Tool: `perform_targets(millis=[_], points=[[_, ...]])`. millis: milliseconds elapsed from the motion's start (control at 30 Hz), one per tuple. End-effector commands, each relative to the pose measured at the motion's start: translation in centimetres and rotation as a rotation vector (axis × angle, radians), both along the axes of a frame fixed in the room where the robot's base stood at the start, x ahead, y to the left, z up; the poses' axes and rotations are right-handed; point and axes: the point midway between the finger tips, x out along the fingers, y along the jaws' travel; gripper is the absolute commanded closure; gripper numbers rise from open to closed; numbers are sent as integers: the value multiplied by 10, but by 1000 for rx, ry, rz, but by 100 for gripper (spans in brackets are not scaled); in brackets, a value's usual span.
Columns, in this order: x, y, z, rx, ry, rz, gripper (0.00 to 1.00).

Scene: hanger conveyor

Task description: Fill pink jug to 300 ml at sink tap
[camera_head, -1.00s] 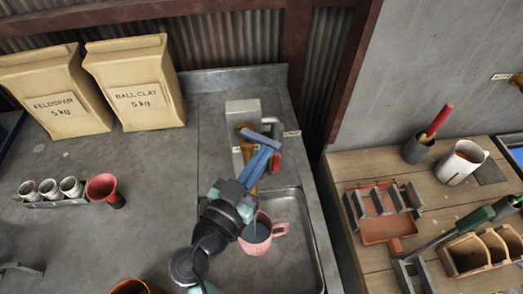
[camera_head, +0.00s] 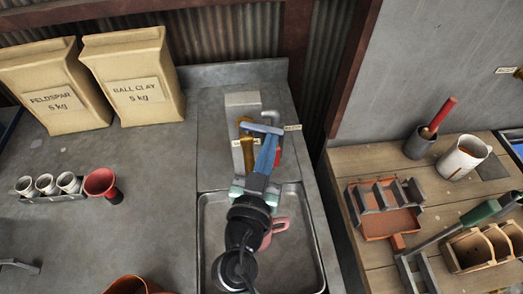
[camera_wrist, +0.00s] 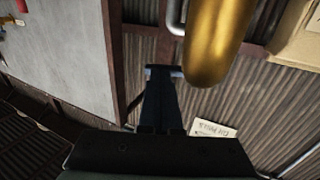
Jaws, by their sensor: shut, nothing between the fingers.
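The pink jug (camera_head: 278,229) stands in the sink basin (camera_head: 311,248). Only its handle and part of its rim show beside my arm, so its inside and water level are hidden. The brass tap (camera_head: 247,153) rises at the back of the sink, with a red-ended lever (camera_head: 278,156) to its right. My gripper (camera_head: 262,130) is shut and empty, with blue fingers pointing toward the back between the brass tap and the red end. In the wrist view my gripper (camera_wrist: 163,72) is shut, and the brass spout (camera_wrist: 217,45) looms close on its right. I cannot tell whether the fingers touch the tap.
Two paper bags, feldspar (camera_head: 57,90) and ball clay (camera_head: 134,75), stand at the back left. White cups (camera_head: 46,185) and a red cup (camera_head: 101,183) sit at the left. A wooden bench (camera_head: 345,163) with tools is at the right. The middle counter is clear.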

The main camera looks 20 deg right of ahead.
Motion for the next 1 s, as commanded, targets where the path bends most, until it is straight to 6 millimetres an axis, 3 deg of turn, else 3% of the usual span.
perform_targets(millis=[233,1000], points=[[3,-12,1,-1,-1,152,100],[14,-26,0,0,1,144,100]])
